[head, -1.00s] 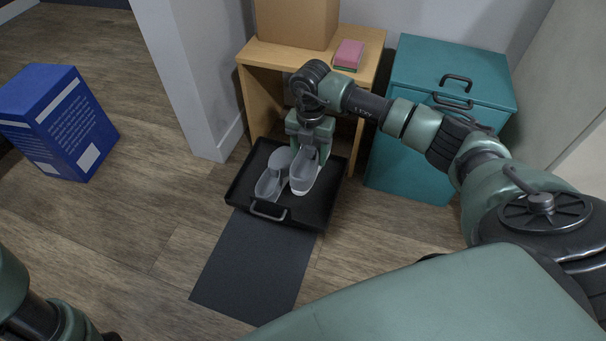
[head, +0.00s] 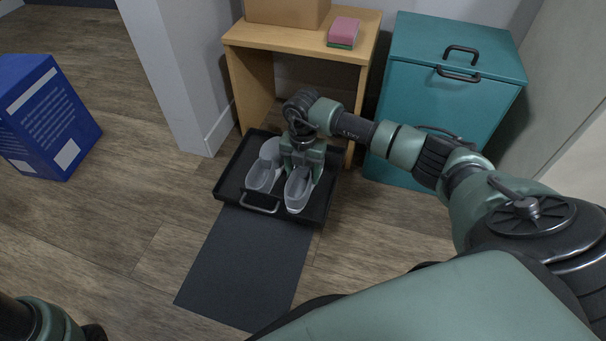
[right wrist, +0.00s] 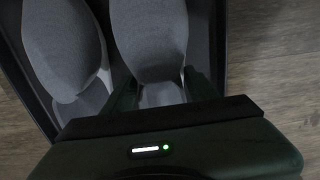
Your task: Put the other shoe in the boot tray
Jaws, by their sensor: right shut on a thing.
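The black boot tray (head: 228,186) lies on the floor in front of the wooden shelf. One grey shoe (head: 262,174) sits in its left part. The other grey shoe (head: 298,190) is beside it on the right, over or on the tray floor; I cannot tell whether it touches. My right gripper (head: 302,166) is shut on this right shoe from above, near its back end. In the right wrist view the held shoe (right wrist: 150,40) lies between the fingers, and the left shoe (right wrist: 65,50) is close beside it. Only a bit of my left arm shows at bottom left; its gripper's jaws are not visible.
A dark mat (head: 245,265) lies in front of the tray. The wooden shelf (head: 250,85) holds a cardboard box (head: 288,10) and a pink-and-green sponge (head: 343,32). A teal cabinet (head: 450,100) stands right, a blue box (head: 45,115) left. A wall corner (head: 175,80) is near the tray.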

